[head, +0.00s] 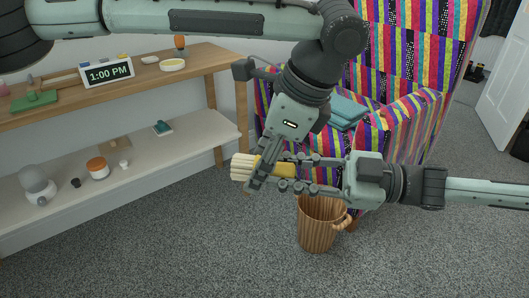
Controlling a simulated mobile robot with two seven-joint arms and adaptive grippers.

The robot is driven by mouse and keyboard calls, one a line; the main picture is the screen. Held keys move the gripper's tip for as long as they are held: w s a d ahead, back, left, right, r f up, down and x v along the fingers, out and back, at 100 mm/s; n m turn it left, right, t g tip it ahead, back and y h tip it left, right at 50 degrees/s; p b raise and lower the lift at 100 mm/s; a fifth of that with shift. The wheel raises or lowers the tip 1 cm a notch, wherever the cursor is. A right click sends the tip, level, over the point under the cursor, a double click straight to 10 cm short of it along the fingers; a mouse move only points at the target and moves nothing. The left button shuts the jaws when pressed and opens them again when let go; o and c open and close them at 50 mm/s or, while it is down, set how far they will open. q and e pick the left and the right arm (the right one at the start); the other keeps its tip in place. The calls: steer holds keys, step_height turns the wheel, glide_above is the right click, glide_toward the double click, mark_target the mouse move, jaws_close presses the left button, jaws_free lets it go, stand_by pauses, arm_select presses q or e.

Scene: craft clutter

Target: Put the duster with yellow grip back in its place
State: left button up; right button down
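The duster with yellow grip (283,170) is held in mid-air in front of the armchair, roughly level, its pale bristles (241,167) pointing left. My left gripper (256,180) reaches down from above, its fingers closed across the duster where the grip meets the bristles. My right gripper (284,173) comes in from the right, its two fingers above and below the far end of the yellow grip. Whether those fingers press on the grip cannot be made out. Part of the grip is hidden behind the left fingers.
A wooden shelf unit (215,62) on the left holds a clock (107,73), a dish (172,65), a green item (34,101) and jars (97,168). A ribbed wastebasket (316,228) stands below the grippers. A striped armchair (408,50) bears folded teal cloth (346,110). Carpet is clear in front.

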arm_select(q)
steer(key=c, duration=1.1)
steer(key=shift+c, duration=0.8)
arm_select(e)
steer(key=c, duration=1.2)
jaws_free()
